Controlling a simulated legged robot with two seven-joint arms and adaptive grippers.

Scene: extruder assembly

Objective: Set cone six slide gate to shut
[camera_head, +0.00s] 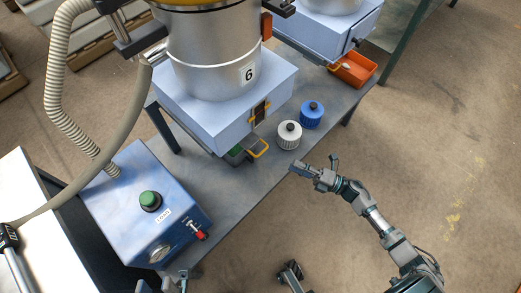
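Cone six (215,55) is a silver cylinder with a "6" label, standing on a pale blue box (225,105). A yellow loop handle (262,150), apparently the slide gate's, sticks out below the box's front face beside a green part (236,151). A dark panel with yellow edging (260,112) sits on that face. I cannot tell how far the gate is out. My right gripper (314,167) is open and empty, with its fingers spread, right of the handle and apart from it. My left gripper (172,284) is at the bottom edge, partly cut off; its fingers are unclear.
A blue control box (140,205) with green knob and red lever is at left. An orange bin (353,70) is at back right. A ribbed hose (55,90) hangs left.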

